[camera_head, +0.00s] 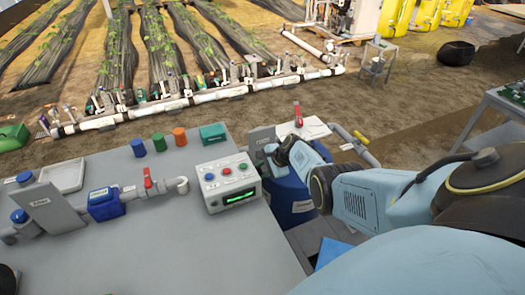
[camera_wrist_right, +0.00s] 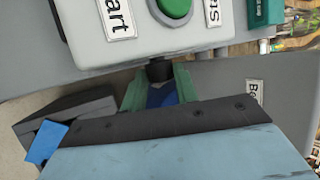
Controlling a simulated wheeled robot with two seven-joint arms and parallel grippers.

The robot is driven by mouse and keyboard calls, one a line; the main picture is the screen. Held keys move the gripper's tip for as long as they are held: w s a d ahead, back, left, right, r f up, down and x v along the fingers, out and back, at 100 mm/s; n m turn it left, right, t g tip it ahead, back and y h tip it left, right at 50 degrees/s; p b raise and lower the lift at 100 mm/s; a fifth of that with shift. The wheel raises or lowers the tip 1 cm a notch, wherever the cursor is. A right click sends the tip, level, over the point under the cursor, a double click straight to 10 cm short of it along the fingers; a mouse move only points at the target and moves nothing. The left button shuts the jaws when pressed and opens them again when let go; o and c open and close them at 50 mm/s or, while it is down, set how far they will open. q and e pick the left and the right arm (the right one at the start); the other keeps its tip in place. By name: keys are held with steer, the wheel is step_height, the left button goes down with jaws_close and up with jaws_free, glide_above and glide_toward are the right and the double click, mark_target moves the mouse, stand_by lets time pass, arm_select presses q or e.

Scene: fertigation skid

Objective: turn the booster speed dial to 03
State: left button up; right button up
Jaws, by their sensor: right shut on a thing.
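My right gripper (camera_head: 271,150) reaches in from the right to a grey upright panel (camera_head: 259,136) just right of the control box (camera_head: 214,196). In the right wrist view its two green fingers (camera_wrist_right: 159,80) are shut on a small dark knob, the dial (camera_wrist_right: 159,71). Most of the dial is hidden between the fingers, and its pointer and scale cannot be seen. A label (camera_wrist_right: 254,92) starting with "Bo" sits on the grey panel beside the fingers. The control box has a green-lit display (camera_head: 240,197) whose characters are too small to read. My left gripper is not in view.
The box carries several buttons, among them a green one (camera_wrist_right: 173,7) close to the gripper. The grey table (camera_head: 170,255) holds a blue valve unit (camera_head: 105,204), a red-handled pipe (camera_head: 150,180) and coloured caps.

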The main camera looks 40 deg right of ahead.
stand_by(0.4)
steer(key=o, duration=1)
steer(key=shift+r, duration=0.1)
steer(key=shift+s+d+r+p, duration=0.1)
steer(key=shift+s+r+p, duration=0.15)
steer(key=shift+p, duration=0.15)
steer(key=shift+p+v, duration=3.35)
steer(key=shift+v, duration=2.95)
steer(key=shift+d+f, duration=0.1)
